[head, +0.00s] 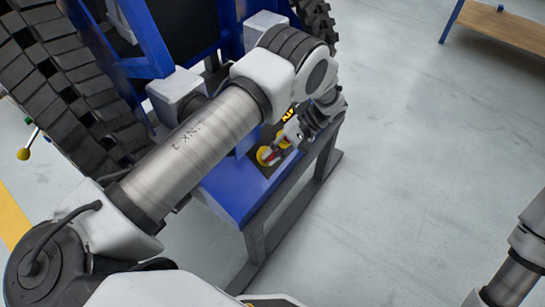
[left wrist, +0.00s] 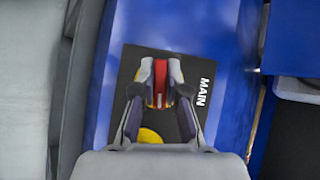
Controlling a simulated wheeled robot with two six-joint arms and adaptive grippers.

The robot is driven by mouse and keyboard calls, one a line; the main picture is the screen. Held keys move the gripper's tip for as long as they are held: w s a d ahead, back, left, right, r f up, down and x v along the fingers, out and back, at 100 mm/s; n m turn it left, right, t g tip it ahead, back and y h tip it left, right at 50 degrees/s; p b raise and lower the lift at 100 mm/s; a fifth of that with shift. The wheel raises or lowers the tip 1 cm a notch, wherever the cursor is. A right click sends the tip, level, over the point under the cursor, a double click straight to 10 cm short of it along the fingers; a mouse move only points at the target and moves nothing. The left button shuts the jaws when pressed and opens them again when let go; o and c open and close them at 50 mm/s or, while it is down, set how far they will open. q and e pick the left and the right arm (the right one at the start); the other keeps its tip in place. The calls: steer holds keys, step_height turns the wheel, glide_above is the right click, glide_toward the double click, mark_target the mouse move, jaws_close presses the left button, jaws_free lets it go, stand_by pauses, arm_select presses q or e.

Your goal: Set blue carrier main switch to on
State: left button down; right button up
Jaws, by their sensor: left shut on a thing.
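The blue carrier (head: 225,195) stands in front of me with its flat blue panel facing up. The main switch has a yellow disc (head: 264,154) and a red handle (left wrist: 160,82) on a black plate marked MAIN (left wrist: 204,92). My left gripper (head: 274,152) is at the switch. In the left wrist view its two fingers (left wrist: 160,90) are shut on the red handle, one on each side. The fingers and palm hide part of the disc. I cannot read the on or off position. Only part of my right arm shows at the lower right; its gripper is out of view.
Black rubber tracks (head: 85,100) rise at the left and another track (head: 315,18) at the top. A grey frame (head: 290,200) edges the panel. A wooden-topped bench (head: 500,25) stands far right. The floor (head: 420,150) at right is clear.

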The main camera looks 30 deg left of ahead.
arm_select(q)
steer(key=shift+m+y+b, duration=0.35)
steer(key=shift+m+y, duration=0.15)
steer(key=shift+m, duration=0.2)
steer(key=c, duration=1.2)
jaws_free()
steer(key=v, duration=1.2)
steer(key=shift+d+f, duration=0.1)
steer(key=shift+d, duration=0.05)
